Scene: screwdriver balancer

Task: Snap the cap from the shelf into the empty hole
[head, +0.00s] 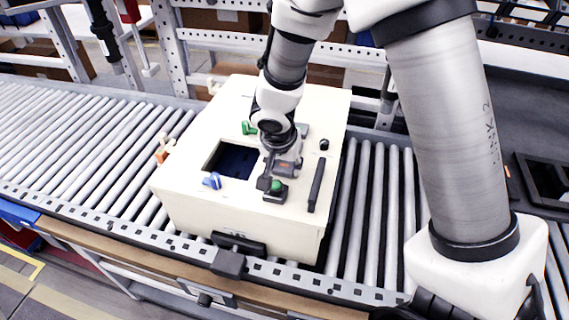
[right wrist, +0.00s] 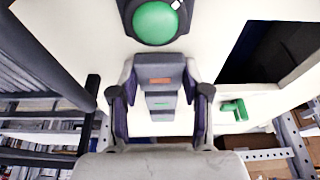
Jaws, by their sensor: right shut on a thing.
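A cream box (head: 235,218) stands on the roller conveyor. A dark square opening (head: 232,160) is in its top; it also shows at the right of the right wrist view (right wrist: 275,52). My right gripper (head: 278,172) is low over the box top, right of the opening. In the right wrist view its fingers (right wrist: 160,98) are shut on the sides of a grey block (right wrist: 160,72) with orange and green marks. A round green button (right wrist: 156,22) on a dark base lies just beyond the block. I cannot tell whether the block touches the box. My left gripper is not in view.
The box top also carries a blue knob (head: 212,181), a green knob (head: 248,128), a black bar handle (head: 316,186) and a small black knob (head: 324,144). A black latch (head: 238,244) is on the front. Bare rollers (head: 75,140) lie to the left.

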